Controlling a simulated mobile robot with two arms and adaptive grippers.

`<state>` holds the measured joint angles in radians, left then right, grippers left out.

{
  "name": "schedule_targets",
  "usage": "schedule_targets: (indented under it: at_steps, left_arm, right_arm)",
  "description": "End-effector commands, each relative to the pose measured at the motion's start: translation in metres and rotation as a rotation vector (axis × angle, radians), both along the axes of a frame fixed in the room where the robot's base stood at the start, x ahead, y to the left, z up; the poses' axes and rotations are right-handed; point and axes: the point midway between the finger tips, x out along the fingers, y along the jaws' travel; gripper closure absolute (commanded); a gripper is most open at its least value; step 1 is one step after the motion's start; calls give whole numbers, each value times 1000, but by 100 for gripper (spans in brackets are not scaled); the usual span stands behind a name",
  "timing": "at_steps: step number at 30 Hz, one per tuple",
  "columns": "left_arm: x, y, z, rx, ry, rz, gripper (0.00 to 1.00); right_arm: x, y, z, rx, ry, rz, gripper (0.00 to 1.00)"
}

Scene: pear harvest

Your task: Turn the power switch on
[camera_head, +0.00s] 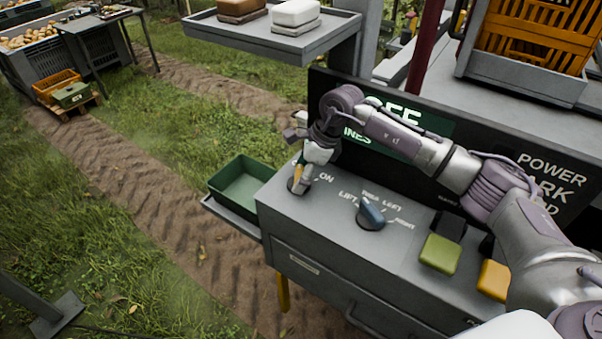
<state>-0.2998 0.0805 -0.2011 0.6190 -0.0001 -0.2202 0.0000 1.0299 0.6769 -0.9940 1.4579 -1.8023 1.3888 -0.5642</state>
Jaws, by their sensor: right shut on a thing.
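The power switch (299,186) is a small rotary knob on a dark round base at the left end of the grey control box top (330,240). Printed "ON" lettering shows just right of it. My right gripper (302,174) points down over the switch and is shut on its knob. The fingers hide part of the knob, so its exact angle is hard to tell. My left gripper is not in view.
A blue-grey lift knob (371,213), a green button (440,253) and a yellow button (494,280) are right of the switch. A green bin (240,184) adjoins the box's left side. A dark sign panel (420,125) stands behind.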

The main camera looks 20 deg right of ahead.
Motion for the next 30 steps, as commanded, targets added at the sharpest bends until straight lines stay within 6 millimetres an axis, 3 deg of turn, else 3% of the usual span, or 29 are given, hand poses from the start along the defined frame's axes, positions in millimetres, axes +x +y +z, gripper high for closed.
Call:
schedule_targets:
  at_steps: [11, 30]
  left_arm:
    - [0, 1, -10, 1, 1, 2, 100]
    - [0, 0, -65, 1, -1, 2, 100]
  right_arm:
    - [0, -1, -1, -1, -3, -100, 60]
    - [-2, 3, -3, 1, -7, -663, 60]
